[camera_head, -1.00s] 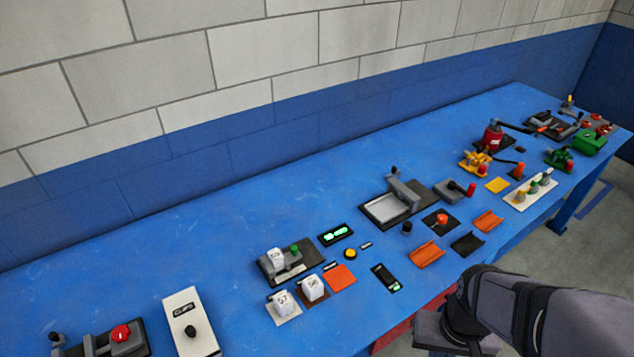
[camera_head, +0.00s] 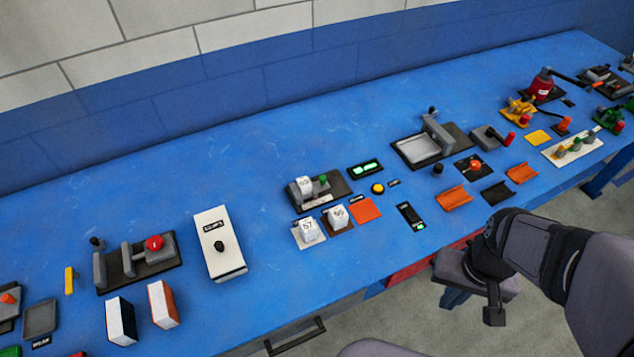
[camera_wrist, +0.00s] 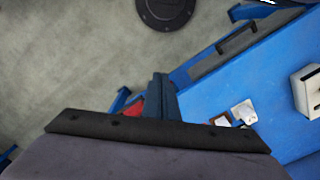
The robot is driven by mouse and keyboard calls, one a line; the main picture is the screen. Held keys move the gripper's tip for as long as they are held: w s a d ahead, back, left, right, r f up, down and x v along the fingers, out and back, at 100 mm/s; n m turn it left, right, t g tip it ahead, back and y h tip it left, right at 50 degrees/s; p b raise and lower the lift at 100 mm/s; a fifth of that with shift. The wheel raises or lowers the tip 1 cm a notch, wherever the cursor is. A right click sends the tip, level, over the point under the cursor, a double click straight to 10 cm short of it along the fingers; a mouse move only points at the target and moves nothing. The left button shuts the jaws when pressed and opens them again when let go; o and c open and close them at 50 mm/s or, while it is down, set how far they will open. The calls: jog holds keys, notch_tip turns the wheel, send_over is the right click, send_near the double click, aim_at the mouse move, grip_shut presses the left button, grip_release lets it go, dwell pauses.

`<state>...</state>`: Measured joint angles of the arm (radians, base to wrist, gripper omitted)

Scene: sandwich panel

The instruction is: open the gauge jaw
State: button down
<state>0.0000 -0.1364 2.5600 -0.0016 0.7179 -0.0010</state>
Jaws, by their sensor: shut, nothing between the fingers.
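What looks like the gauge (camera_head: 322,196) stands mid-bench in the head view, with a dark base, a grey jaw part and a green knob. A white numbered block (camera_head: 304,187) sits at its left part, apparently in the jaw; the exact jaw gap is too small to tell. Two more numbered white blocks (camera_head: 308,231) (camera_head: 338,217) stand in front of it. My gripper (camera_head: 494,316) hangs off the bench's front edge, to the right of the gauge and well apart from it. In the wrist view my gripper (camera_wrist: 160,90) is shut and empty.
A white box with a black knob (camera_head: 219,244) and a red-knobbed fixture (camera_head: 136,260) stand left of the gauge. A lit display (camera_head: 365,168), a yellow button (camera_head: 377,188) and an orange pad (camera_head: 364,210) are close beside it. The bench behind is clear.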

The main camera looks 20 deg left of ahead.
dwell(0.3)
jog(key=c, duration=1.9)
grip_release()
jog(key=shift+w+f, duration=0.1)
jog(key=m+y+b, duration=1.3)
jog(key=m+b, duration=0.5)
jog(key=b, duration=0.4)
send_near(328, 185)
jog(key=shift+s+a+r, duration=0.2)
jog(key=shift+a+r, duration=0.6)
jog(key=shift+a, duration=0.1)
jog(key=shift+w+a+r+y+b, duration=0.1)
jog(key=shift+w+a+y+b, duration=0.1)
jog(key=shift+a+y+b, duration=0.1)
jog(key=shift+a, duration=0.4)
jog(key=shift+p+x, duration=0.6)
jog(key=shift+x, duration=2.6)
jog(key=shift+d, duration=0.1)
jog(key=shift+c, duration=0.4)
